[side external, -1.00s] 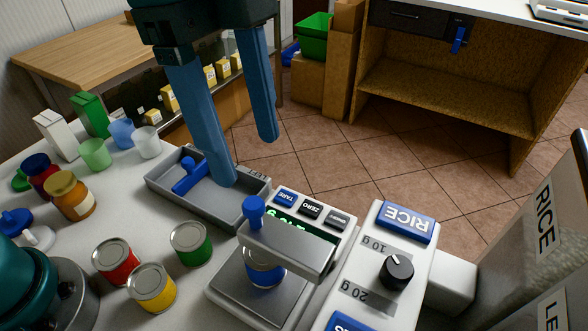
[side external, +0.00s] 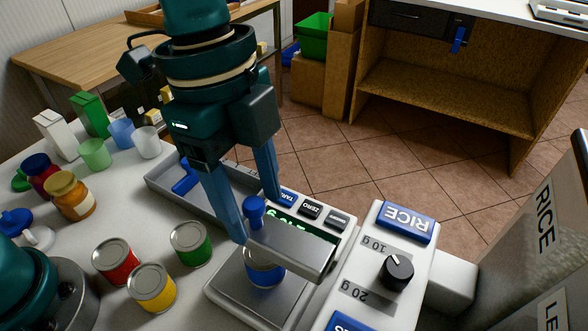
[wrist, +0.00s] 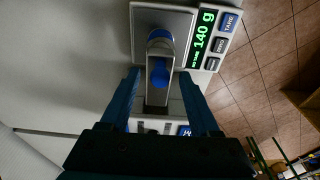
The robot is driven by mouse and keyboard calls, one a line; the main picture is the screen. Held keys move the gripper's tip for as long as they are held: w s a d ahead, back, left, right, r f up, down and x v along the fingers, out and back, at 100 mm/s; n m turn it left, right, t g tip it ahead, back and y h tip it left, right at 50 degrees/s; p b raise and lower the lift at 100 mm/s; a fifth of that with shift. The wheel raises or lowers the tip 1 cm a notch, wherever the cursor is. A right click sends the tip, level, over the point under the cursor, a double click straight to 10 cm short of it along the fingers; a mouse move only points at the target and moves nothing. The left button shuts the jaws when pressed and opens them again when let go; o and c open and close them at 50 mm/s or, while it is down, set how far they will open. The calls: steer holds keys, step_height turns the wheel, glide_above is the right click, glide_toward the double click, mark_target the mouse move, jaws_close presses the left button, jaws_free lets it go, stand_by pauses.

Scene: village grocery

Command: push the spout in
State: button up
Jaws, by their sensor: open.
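The spout (side external: 292,250) is a grey bar reaching from the white rice dispenser (side external: 385,255) out over the scale. An upright blue knob (side external: 254,212) stands on its outer end. My gripper (side external: 257,218) is open, pointing down, with one finger on either side of the knob. In the wrist view the knob (wrist: 160,73) lies between the fingers (wrist: 159,74), with gaps on both sides. I cannot tell exactly how far down the knob the fingertips reach. A blue container (side external: 264,272) sits on the scale pan (side external: 240,290), partly hidden by the spout.
The scale display (wrist: 201,39) reads 140 g. A grey tray (side external: 165,184) holding a blue-handled tool lies behind my gripper. Red (side external: 115,261), yellow (side external: 152,287) and green (side external: 190,244) cans stand left of the scale. Jars and cups stand farther left.

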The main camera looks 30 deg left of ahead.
mark_target(328, 259)
jaws_close()
steer(key=shift+d, duration=4.3)
jaws_free()
steer(key=shift+s+a+r, duration=0.3)
steer(key=shift+a+r, duration=0.2)
steer(key=shift+r, duration=0.45)
steer(key=shift+s+a+r, duration=0.35)
steer(key=shift+a+r, duration=0.2)
steer(key=shift+r, duration=0.35)
steer(key=shift+s+a+r, duration=0.3)
steer(key=shift+a+r, duration=0.2)
steer(key=shift+r, duration=0.45)
